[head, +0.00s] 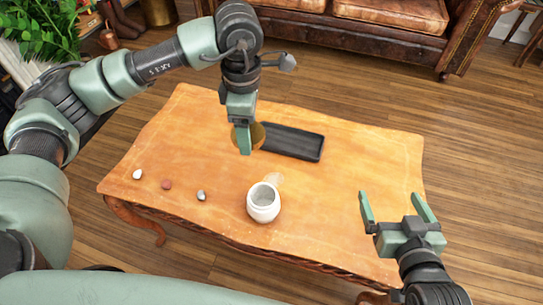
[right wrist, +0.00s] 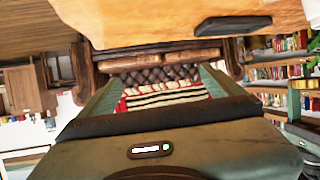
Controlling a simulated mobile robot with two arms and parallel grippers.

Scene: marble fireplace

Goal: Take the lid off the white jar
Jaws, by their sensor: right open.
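The white jar (head: 263,205) stands upright near the table's front edge in the head view, with its mouth open and no lid on it. A round brownish-gold disc (head: 258,138), which looks like the lid, shows behind my left gripper (head: 245,151), beside the black tray. The left fingers are seen edge-on and overlap the disc, so I cannot tell whether they grip it or whether it rests on something. My right gripper (head: 388,194) is open and empty at the table's right front, well right of the jar.
A black tray (head: 293,142) lies on the wooden table (head: 340,165), and also shows in the right wrist view (right wrist: 232,25). A white, a reddish and a grey pebble (head: 201,195) lie along the left front. A leather sofa (head: 390,18) stands behind. The table's right side is clear.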

